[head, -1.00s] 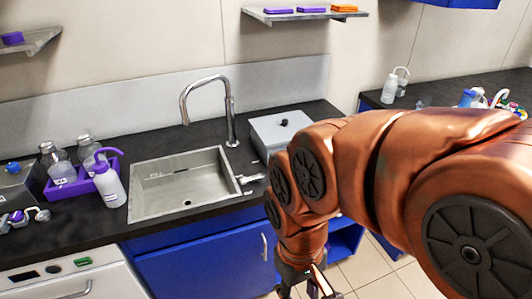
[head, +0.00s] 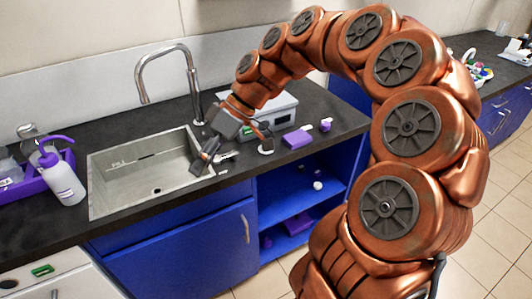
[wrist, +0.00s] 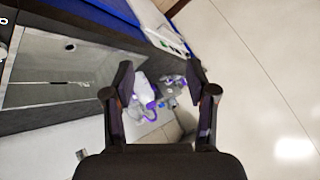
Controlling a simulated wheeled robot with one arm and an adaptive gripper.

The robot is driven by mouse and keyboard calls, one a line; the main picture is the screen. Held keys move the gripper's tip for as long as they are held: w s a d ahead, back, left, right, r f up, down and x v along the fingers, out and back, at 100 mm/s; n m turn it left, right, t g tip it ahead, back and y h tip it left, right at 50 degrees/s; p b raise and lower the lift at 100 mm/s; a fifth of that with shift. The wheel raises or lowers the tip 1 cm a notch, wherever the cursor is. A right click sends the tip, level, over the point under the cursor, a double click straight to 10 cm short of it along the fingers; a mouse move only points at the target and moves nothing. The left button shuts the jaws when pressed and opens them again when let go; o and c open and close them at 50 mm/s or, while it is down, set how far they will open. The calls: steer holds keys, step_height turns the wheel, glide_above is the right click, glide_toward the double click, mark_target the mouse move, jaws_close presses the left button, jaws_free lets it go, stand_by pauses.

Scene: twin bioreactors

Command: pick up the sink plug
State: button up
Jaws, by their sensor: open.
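I cannot single out the sink plug with certainty. A small pale metallic item (head: 226,155) lies on the counter just right of the sink, partly behind my gripper, and its shape is unclear. The sink (head: 110,200) has a dark drain hole (head: 156,190) in its floor; the drain also shows in the wrist view (wrist: 70,46). My gripper (head: 232,156) hangs over the sink's right edge and the counter beside it, close to the metallic item. In the wrist view my gripper (wrist: 161,80) has its fingers spread with nothing held between them.
A curved faucet (head: 190,75) stands behind the sink. A purple-capped wash bottle (head: 64,182) is at left. A purple block (head: 297,139) and a grey box (head: 280,108) are right of my gripper. An open blue cabinet shelf (head: 290,205) is below.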

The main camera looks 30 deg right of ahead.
steer(key=w+d+f+t+b, duration=0.1)
steer(key=w+d+f+t, duration=0.2)
steer(key=d, duration=0.7)
steer(key=w+d+f+t+y+b, duration=0.1)
steer(key=d+f, duration=0.4)
steer(key=d, duration=0.5)
steer(key=w+d+f+t+b, duration=0.3)
steer(key=w+d+f+t, duration=0.1)
steer(key=d, duration=0.6)
steer(key=shift+w+d+f+n+t+y, duration=0.2)
steer(key=shift+w+f+n+t+y, duration=0.15)
steer(key=shift+w, duration=0.35)
steer(key=shift+w+f, duration=0.1)
steer(key=shift+f, duration=0.05)
steer(key=shift+p+x, duration=0.35)
steer(key=shift+x, duration=0.75)
steer(key=shift+p+x, duration=0.8)
steer(key=shift+x, duration=1.85)
steer(key=shift+w+d+f, duration=0.1)
steer(key=shift+c, duration=0.2)
jaws_close()
